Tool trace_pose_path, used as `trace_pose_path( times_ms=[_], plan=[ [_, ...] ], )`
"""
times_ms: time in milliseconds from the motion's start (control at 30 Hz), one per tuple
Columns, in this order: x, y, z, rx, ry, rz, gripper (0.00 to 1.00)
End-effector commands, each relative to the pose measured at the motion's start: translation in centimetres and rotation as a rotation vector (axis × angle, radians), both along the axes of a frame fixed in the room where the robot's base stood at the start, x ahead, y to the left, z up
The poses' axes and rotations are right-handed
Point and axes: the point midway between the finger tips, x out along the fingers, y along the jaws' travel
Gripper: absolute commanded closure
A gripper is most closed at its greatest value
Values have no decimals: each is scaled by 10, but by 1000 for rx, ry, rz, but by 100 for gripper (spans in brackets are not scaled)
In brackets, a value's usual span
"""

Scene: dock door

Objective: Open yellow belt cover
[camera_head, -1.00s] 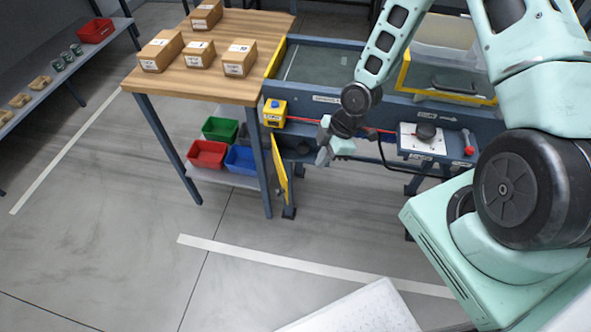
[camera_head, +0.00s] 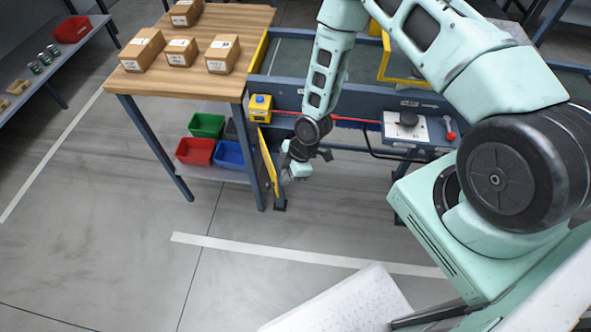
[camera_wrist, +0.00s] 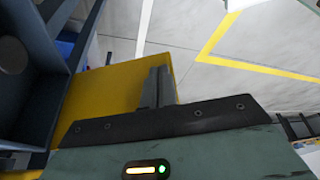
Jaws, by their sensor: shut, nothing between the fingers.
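The yellow belt cover (camera_head: 268,162) is a flat panel on the side of the blue conveyor (camera_head: 350,105), below the table end. It stands out from the frame, nearly edge-on in the head view. In the wrist view the cover (camera_wrist: 105,90) fills the area behind my gripper (camera_wrist: 158,85). There the closed fingers lie in front of its face near its right edge; contact is unclear. In the head view my gripper (camera_head: 286,172) is low, just right of the cover. Its fingers are shut and empty. A dark blue recess (camera_wrist: 30,75) shows left of the cover.
A wooden table (camera_head: 200,85) with several boxes stands to the left. Red, green and blue bins sit on its lower shelf. A yellow button box (camera_head: 260,108) is above the cover. A control panel (camera_head: 405,130) is on the right.

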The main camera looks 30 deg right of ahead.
Motion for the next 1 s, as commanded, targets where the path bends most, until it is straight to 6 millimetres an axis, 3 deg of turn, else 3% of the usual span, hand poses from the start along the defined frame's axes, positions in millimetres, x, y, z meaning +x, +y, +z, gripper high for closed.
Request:
trace_pose_path(
  times_ms=[633, 1000],
  plan=[
    [0, 11, 0, 0, 1, -29, 100],
    [5, 52, -1, 0, -1, -260, 100]
  ],
)
